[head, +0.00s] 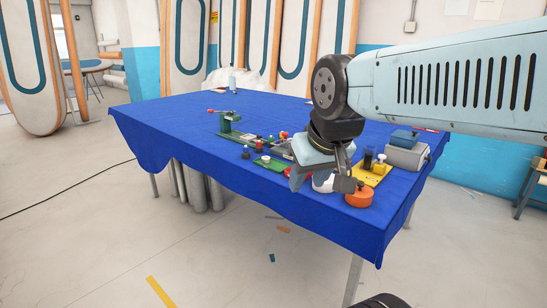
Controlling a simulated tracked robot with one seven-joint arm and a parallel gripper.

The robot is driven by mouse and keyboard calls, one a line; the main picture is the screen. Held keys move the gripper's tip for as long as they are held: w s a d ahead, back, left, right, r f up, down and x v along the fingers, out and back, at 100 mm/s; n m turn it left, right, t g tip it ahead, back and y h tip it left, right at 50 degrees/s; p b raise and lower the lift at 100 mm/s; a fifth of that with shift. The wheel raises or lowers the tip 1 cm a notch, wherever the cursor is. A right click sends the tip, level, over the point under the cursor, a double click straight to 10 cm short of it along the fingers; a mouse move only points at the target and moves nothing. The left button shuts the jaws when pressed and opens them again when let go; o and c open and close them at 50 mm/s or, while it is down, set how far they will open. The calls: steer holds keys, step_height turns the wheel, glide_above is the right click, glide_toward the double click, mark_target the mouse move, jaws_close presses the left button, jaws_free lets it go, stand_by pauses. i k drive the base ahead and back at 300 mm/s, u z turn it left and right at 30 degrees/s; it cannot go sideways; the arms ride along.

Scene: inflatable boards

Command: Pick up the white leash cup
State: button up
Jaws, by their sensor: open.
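A white rounded object (323,186), which looks like the white leash cup, sits near the front edge of the blue-covered table (200,125). My gripper hides much of it. My gripper (320,181) hangs from the arm at the right and points down, with one finger to the left of the white object and one to its right in the picture. Its fingers are apart. I cannot tell its height above the cup or whether it touches it.
An orange round pot (359,195) stands close to the right of my gripper. A yellow board (371,173) with small parts and a grey box (407,153) are beyond it. A green vise-like tool (229,121) stands further left.

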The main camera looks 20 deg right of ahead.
mark_target(266, 160)
steer(key=z, duration=0.2)
steer(key=i, duration=0.85)
steer(key=u, duration=0.5)
